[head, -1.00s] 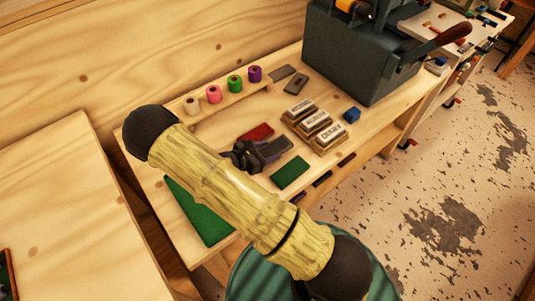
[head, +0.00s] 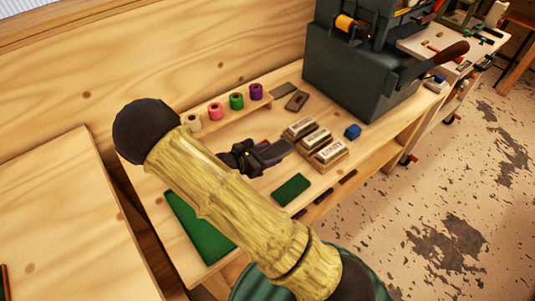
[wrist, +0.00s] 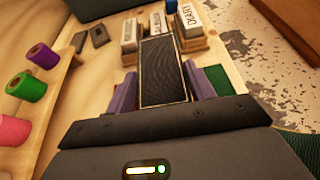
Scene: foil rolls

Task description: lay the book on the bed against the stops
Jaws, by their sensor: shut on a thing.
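My gripper (head: 250,157) is shut on a small dark grey book (wrist: 163,72), held between its two purple finger pads in the wrist view. In the head view the book (head: 273,152) sticks out to the right of the fingers, above the bench and left of the labelled blocks. The dark blue-grey press (head: 350,75) stands at the back right, apart from the gripper. I cannot make out its bed or the stops in these frames.
Labelled blocks (head: 327,152), a green book (head: 291,190), a blue cube (head: 352,131) and grey plates (head: 297,101) lie on the bench (head: 235,126). Coloured rolls (head: 236,101) stand on a wooden rack. The press lever (head: 450,54) sticks out to the right.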

